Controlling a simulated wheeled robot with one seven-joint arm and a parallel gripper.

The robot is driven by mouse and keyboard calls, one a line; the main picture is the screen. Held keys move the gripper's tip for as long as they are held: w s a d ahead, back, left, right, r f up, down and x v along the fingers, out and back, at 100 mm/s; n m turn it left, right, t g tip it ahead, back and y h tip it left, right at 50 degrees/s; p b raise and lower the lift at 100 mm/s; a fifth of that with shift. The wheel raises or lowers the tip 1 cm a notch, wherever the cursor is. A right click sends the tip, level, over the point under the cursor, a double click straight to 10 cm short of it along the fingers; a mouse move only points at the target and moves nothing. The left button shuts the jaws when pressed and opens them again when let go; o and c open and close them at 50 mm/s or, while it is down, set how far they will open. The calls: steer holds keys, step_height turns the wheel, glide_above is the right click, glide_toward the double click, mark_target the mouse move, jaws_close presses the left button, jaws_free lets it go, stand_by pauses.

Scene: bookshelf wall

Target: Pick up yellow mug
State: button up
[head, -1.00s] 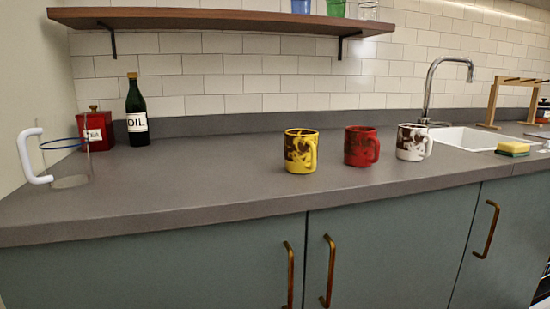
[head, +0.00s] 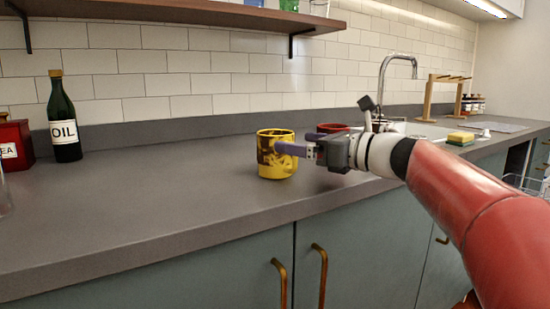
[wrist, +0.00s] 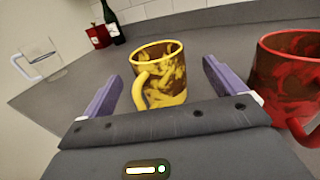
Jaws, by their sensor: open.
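The yellow mug (head: 272,160), with brown patches, stands upright on the grey counter. In the wrist view the yellow mug (wrist: 160,75) is ahead of my gripper, with its handle toward me at lower left. My gripper (head: 292,149) comes from the right at the mug's height. In the wrist view my gripper's (wrist: 160,85) purple fingers are open, one on each side of the mug's handle side. The mug's near part lies between the fingers, with no clear contact.
A red mug (wrist: 290,80) stands close to the right finger; my gripper mostly hides it in the head view (head: 332,128). An oil bottle (head: 62,118) and red tea tin (head: 15,145) stand at left. A shelf (head: 190,14) overhangs the back.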

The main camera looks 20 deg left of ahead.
mark_target(291, 139)
steer(key=x, duration=0.4)
steer(key=shift+s+a+r, duration=0.1)
steer(key=shift+a+r, duration=0.05)
steer(key=shift+a, duration=0.2)
steer(key=c, duration=1.3)
steer(key=shift+c, duration=0.2)
steer(key=shift+r, duration=0.15)
step_height(291, 139, up, 20)
steer(key=p, duration=0.6)
